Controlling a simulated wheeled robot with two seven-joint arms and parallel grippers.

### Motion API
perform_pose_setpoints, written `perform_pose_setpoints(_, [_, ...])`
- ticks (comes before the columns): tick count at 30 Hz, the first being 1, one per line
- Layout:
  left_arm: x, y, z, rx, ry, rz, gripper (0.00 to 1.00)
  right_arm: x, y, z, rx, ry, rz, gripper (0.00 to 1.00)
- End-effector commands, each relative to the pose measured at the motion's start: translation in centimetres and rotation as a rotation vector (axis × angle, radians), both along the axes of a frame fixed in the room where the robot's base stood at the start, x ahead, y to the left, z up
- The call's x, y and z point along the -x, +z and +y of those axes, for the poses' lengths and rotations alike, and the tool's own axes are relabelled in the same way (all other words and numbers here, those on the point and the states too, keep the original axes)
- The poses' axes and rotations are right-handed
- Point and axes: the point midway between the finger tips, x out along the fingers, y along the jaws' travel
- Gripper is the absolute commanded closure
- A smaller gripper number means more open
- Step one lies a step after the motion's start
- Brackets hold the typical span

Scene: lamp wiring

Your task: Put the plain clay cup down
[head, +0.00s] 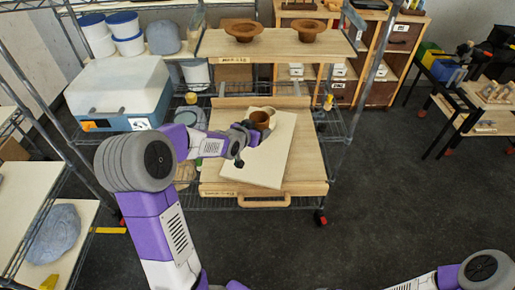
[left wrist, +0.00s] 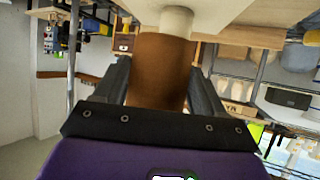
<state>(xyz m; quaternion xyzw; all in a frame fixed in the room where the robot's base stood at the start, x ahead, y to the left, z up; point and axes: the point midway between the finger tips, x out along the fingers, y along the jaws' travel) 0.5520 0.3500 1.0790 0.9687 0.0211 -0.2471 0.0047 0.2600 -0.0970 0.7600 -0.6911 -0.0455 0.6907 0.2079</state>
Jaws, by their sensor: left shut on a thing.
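The plain brown clay cup (head: 259,120) is held over the pale board (head: 258,165) on the wooden-topped cart. My left gripper (head: 245,133) is shut on it. In the left wrist view the cup (left wrist: 160,72) fills the space between the two dark fingers. A pale, cream round thing (left wrist: 176,20) shows right at the cup's end there; in the head view a pale rim (head: 270,110) shows just behind the cup. I cannot tell whether the cup touches the board. Only part of my right arm shows, at the lower right; its gripper is out of view.
The shelf (head: 275,43) above the cart's back holds two brown hat-shaped pieces (head: 244,31). A blue and white box (head: 118,92) and white tubs (head: 126,30) stand at the left. The board's front half is bare. Open floor (head: 400,200) lies to the right.

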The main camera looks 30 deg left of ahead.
Motion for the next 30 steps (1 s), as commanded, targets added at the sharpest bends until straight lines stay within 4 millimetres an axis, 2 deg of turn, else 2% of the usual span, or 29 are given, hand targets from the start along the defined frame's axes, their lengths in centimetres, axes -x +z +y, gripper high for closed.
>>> perform_pose_setpoints(1, [0.0,-1.4,-0.1,0.003,-0.002,0.004,0.70,0.0,-0.3,0.0,0.000,0.000,0.000,0.08])
perform_pose_setpoints(3, [0.0,-2.7,-0.1,0.002,-0.001,0.003,0.70,0.0,-0.5,0.0,0.000,0.000,0.000,0.08])
perform_pose_setpoints(11, [0.0,-4.9,-0.1,0.000,-0.002,0.000,0.70,0.0,-0.7,0.0,0.000,0.000,0.000,0.08])
perform_pose_setpoints(17, [0.0,-7.8,-0.1,0.001,-0.002,0.002,0.70,0.0,-1.1,0.0,0.000,0.000,0.000,0.08])
perform_pose_setpoints(29, [0.0,-8.3,-0.1,-0.001,-0.001,-0.003,0.70,0.0,-1.5,0.0,0.000,0.000,0.000,0.08])
perform_pose_setpoints(30, [0.0,-8.4,-0.1,0.000,-0.002,0.000,0.28,0.0,-1.5,0.0,0.000,0.000,0.000,0.08])
